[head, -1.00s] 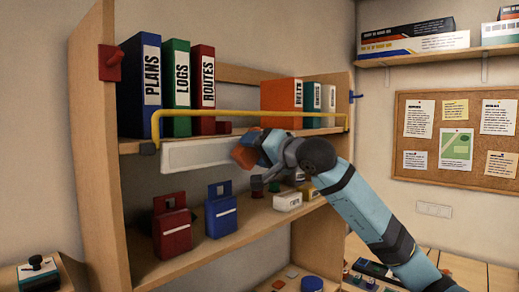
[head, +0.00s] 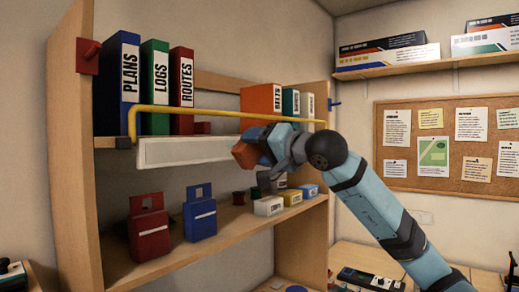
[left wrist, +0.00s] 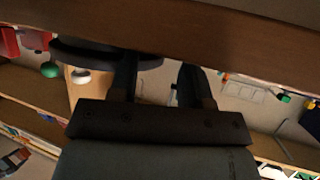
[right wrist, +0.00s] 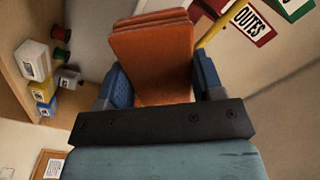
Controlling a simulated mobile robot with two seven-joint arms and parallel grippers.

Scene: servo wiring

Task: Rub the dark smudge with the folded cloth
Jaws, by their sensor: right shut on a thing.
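My right gripper (right wrist: 155,85) is shut on an orange folded cloth (right wrist: 152,55), which stands up between its blue fingers. In the head view the cloth (head: 245,153) is at the right end of a long white panel (head: 185,150) under the upper shelf board. I cannot tell whether the cloth touches the panel. No dark smudge can be made out; the cloth and gripper hide the panel's right end. My left gripper (left wrist: 160,88) shows only in the left wrist view, its dark fingers apart with nothing clear between them.
A yellow rail (head: 220,112) runs across the upper shelf's front, just above the cloth. Binders (head: 125,80) stand behind it. Red (head: 149,230) and blue (head: 200,215) holders and small boxes (head: 268,206) sit on the lower shelf. A brown board (left wrist: 230,35) lies close before the left wrist camera.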

